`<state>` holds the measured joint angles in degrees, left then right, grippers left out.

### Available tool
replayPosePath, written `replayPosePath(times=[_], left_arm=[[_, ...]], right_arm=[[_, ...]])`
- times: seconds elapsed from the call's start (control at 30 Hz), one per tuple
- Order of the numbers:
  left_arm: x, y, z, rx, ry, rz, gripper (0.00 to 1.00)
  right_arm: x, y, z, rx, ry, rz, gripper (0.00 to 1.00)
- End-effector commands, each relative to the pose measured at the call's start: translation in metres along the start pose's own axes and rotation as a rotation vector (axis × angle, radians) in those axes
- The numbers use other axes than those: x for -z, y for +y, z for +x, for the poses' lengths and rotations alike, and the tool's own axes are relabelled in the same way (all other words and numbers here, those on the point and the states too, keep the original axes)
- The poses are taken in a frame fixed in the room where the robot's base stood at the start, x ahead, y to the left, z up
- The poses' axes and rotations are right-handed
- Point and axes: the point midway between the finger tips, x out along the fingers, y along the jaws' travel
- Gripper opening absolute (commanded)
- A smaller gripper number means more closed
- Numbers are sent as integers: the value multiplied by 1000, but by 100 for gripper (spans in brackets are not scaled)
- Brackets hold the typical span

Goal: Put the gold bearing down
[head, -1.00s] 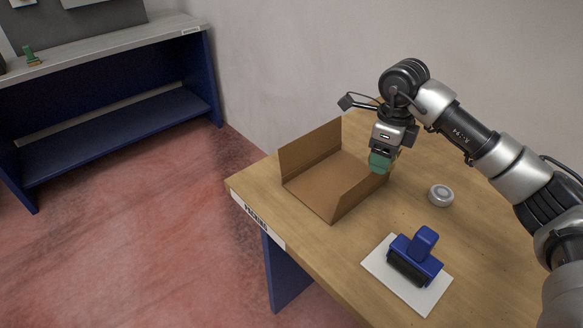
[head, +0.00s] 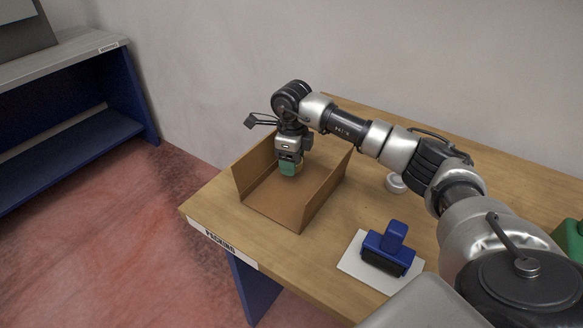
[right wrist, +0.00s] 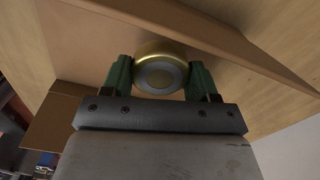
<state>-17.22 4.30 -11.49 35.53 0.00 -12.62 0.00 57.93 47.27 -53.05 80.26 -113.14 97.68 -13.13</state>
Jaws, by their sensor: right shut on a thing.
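My right gripper (head: 290,168) is shut on the gold bearing (right wrist: 161,70), a round gold ring with a grey centre. In the right wrist view the bearing sits between the two green fingers. In the head view the bearing is mostly hidden behind the fingers, with a small gold edge showing. The gripper is over the inside of an open brown cardboard box (head: 322,200) on the table. I cannot tell whether the bearing touches the box floor. My left gripper is not in view.
The wooden table (head: 225,200) has a front label strip. A blue stamp-like tool (head: 390,250) stands on a white pad (head: 350,262) right of the box. A silver round part (head: 396,183) lies behind it. A blue-framed bench (head: 75,140) stands at left.

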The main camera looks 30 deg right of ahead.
Motion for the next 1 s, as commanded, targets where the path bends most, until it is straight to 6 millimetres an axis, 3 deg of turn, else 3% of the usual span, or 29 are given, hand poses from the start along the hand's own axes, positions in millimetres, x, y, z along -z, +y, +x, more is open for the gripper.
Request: replayPosePath(times=[0.2,0.57,0.6,0.73,1.0], left_arm=[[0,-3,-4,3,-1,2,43],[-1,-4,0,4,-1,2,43],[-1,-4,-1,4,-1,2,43],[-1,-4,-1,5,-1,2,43],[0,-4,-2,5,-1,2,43]], right_arm=[[0,1,29,-2,2,1,29],[0,0,35,0,0,1,29],[0,0,34,0,0,1,64],[0,0,34,-1,1,1,84],[0,0,33,-1,1,1,85]])
